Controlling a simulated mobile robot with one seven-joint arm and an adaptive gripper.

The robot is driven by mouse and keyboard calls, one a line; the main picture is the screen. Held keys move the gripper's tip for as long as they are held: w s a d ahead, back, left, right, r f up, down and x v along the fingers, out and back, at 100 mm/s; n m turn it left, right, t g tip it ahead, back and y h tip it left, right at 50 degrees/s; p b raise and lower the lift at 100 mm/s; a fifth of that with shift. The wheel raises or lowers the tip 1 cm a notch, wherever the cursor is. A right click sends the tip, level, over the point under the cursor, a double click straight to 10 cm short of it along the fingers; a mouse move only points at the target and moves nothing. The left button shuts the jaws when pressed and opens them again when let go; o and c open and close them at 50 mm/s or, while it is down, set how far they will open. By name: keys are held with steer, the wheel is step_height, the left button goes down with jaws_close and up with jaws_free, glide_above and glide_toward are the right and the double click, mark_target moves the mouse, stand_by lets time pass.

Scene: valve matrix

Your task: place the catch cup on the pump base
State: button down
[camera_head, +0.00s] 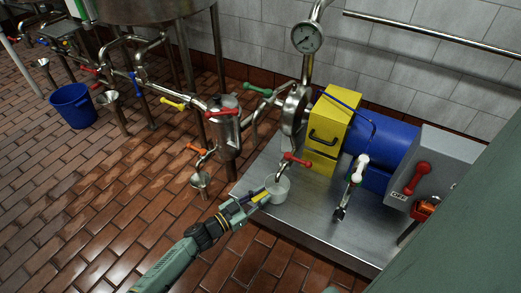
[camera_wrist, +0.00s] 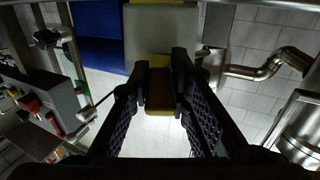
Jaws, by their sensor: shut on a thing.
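The catch cup (camera_head: 279,186) is a small pale-grey cup over the left front part of the metal pump base (camera_head: 310,222). My gripper (camera_head: 261,198) reaches in from the lower left and is shut on the cup's yellow handle. In the wrist view my fingertips (camera_wrist: 160,88) close on the yellow-brown handle (camera_wrist: 160,72). The grey cup body (camera_wrist: 160,32) shows just beyond it. The cup looks upright in the head view. I cannot tell whether its bottom touches the base.
A red-handled valve (camera_head: 297,160) sits close above the cup. The yellow guard (camera_head: 327,124), blue motor (camera_head: 379,148) and a white-handled tool (camera_head: 357,170) stand on the base to the right. The base's front right is clear.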

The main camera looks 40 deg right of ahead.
steer(key=shift+f, duration=0.2)
steer(key=c, duration=1.5)
jaws_free()
steer(key=shift+w+a+r, duration=0.1)
steer(key=shift+r, duration=0.05)
steer(key=a, duration=1.2)
steer(key=shift+p, duration=0.35)
steer(key=shift+d, duration=0.1)
